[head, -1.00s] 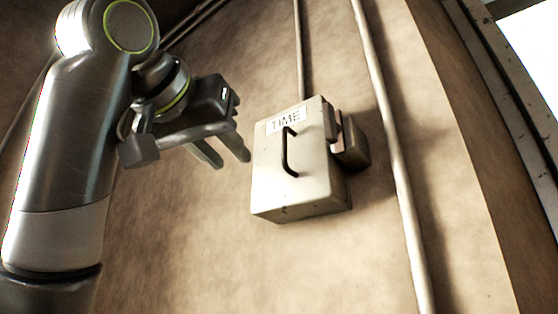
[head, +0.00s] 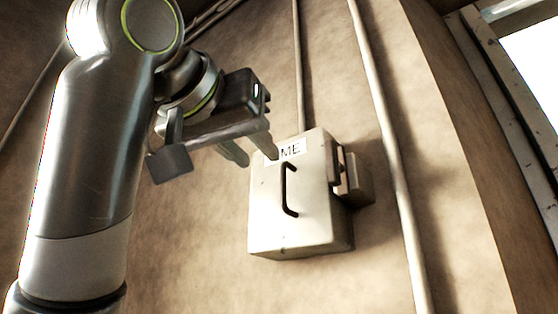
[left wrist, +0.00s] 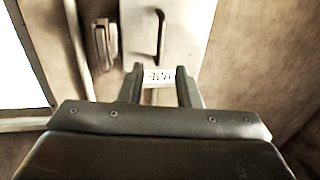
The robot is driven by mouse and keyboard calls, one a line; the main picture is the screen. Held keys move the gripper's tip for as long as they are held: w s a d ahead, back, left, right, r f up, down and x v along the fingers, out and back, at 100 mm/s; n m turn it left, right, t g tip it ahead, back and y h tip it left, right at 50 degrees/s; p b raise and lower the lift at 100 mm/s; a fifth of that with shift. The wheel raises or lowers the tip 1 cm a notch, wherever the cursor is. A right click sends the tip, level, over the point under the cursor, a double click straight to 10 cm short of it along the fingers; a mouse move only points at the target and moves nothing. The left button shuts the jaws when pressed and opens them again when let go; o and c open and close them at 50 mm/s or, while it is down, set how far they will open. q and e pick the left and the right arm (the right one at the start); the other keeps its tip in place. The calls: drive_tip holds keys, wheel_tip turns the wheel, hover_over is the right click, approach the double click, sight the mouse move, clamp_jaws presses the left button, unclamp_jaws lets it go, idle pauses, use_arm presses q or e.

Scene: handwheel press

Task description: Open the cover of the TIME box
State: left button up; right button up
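The TIME box (head: 300,215) is a pale box on the wall, and its front cover looks shut. A dark bar handle (head: 288,190) stands on the cover; it also shows in the left wrist view (left wrist: 160,35). The white label (head: 293,149) is partly hidden by a finger in the head view. My left gripper (head: 255,150) is at the upper left of the box, in front of the label and apart from the handle. Its two fingers are spread with nothing between them; the wrist view shows the label (left wrist: 159,75) beyond the gap. My right gripper is in neither view.
A latch-like block (head: 350,175) sits on the box's right side. Pipes (head: 385,130) run along the wall right of the box and above it. A bright opening (head: 525,60) is at the far right. The wall below the box is clear.

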sight(282, 180)
use_arm(q)
drive_tip(key=p+x, duration=0.3)
drive_tip(key=x, duration=0.5)
drive_tip(key=shift+s, duration=0.1)
drive_tip(key=shift+w+d+f, duration=0.1)
drive_tip(key=shift+w+d, duration=0.05)
drive_tip(key=shift+w, duration=0.3)
clamp_jaws()
